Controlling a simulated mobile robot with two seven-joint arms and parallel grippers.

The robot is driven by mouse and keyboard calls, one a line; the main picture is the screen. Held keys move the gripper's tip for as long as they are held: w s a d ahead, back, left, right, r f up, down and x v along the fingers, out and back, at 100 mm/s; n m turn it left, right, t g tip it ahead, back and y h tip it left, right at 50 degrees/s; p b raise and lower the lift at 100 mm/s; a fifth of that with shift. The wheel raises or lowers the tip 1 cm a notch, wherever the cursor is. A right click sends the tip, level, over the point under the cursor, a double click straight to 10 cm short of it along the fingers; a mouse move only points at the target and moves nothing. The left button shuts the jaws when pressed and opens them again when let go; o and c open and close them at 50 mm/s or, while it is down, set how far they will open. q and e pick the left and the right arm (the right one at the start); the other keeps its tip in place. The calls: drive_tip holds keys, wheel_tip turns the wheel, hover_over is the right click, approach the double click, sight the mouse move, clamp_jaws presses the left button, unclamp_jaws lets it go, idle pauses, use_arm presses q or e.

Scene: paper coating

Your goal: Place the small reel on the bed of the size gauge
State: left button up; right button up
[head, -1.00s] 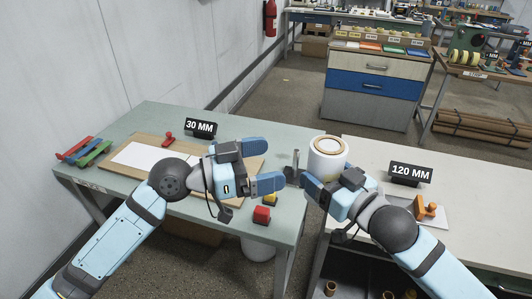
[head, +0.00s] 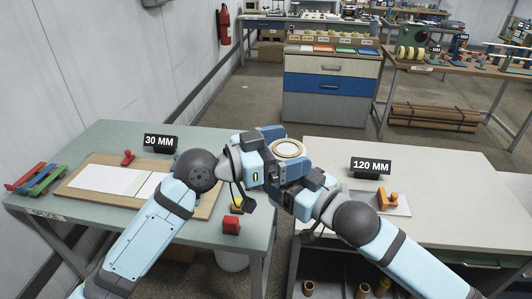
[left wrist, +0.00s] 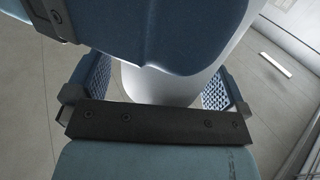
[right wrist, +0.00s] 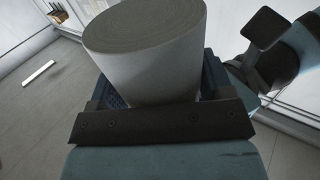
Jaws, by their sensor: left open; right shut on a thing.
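The small reel is a white roll with a tan-rimmed top (head: 288,149), held upright in the air between my two grippers. My right gripper (right wrist: 160,90) is shut on it, with a finger on each side in the right wrist view, where the roll (right wrist: 145,60) stands up between them. My left gripper (left wrist: 155,88) is open, its ribbed pads apart on either side of the white roll (left wrist: 160,85) in the left wrist view; contact cannot be told. I cannot tell for sure which fixture is the size gauge. A grey plate with an orange piece (head: 387,200) lies by the 120 MM sign (head: 370,166).
The left green table (head: 110,134) bears a wooden board (head: 84,206) with white sheets, a 30 MM sign (head: 160,142), red block (head: 231,225) and coloured bars (head: 38,178). The right table (head: 450,190) has much bare top. A gap separates the tables.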

use_arm(q)
drive_tip(key=shift+w+d, duration=0.1)
drive_tip(key=shift+d, duration=0.2)
drive_tip(key=c, duration=0.9)
drive_tip(key=shift+c, duration=0.7)
use_arm(e)
drive_tip(key=o, duration=1)
drive_tip(key=shift+o, duration=0.2)
